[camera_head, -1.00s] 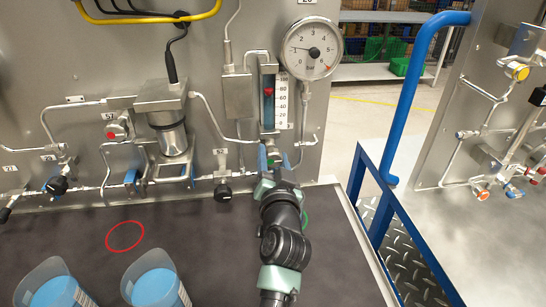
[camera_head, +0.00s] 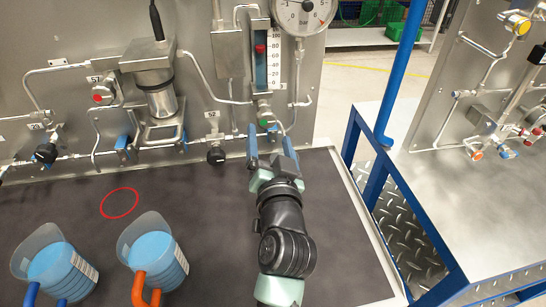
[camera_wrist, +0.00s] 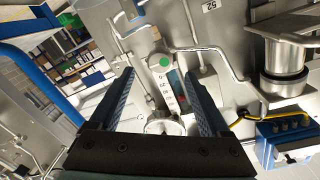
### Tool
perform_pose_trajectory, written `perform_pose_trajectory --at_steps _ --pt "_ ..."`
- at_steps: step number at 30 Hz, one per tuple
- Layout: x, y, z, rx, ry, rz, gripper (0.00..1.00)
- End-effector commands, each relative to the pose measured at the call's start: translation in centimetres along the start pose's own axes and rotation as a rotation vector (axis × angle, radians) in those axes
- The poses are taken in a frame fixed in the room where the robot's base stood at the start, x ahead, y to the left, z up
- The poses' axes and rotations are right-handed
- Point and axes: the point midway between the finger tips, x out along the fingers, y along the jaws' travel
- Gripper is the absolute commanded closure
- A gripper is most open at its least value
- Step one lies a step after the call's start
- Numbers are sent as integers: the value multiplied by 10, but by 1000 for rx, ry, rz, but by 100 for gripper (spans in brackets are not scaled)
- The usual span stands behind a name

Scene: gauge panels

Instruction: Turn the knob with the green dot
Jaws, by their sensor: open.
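The knob with the green dot (camera_head: 265,111) is a metal knob on the pipework below the flow tube, at the right of the panel. In the wrist view its green dot (camera_wrist: 163,62) faces me, between my finger tips in the picture. My gripper (camera_head: 269,139) is open and empty in front of and slightly below the knob. In the wrist view (camera_wrist: 154,74) one blue finger stands to each side of the knob. I see no contact, and the remaining gap in depth is hard to judge.
A black knob (camera_head: 216,155) sits left of my gripper, and a red-dotted knob (camera_head: 103,92) farther left. A pressure gauge (camera_head: 303,8) is above. Two blue jugs (camera_head: 152,255) stand on the dark tabletop (camera_head: 205,215). A blue rail (camera_head: 402,85) rises at right.

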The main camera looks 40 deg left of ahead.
Motion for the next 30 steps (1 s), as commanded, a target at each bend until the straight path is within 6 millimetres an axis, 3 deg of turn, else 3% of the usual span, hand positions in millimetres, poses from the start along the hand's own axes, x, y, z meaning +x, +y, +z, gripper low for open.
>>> perform_pose_trajectory --at_steps 6,11,30 --pt "-38 1 2 0 0 2 19" --pt "-52 1 1 1 0 1 19" --pt "-56 0 0 1 0 0 19"
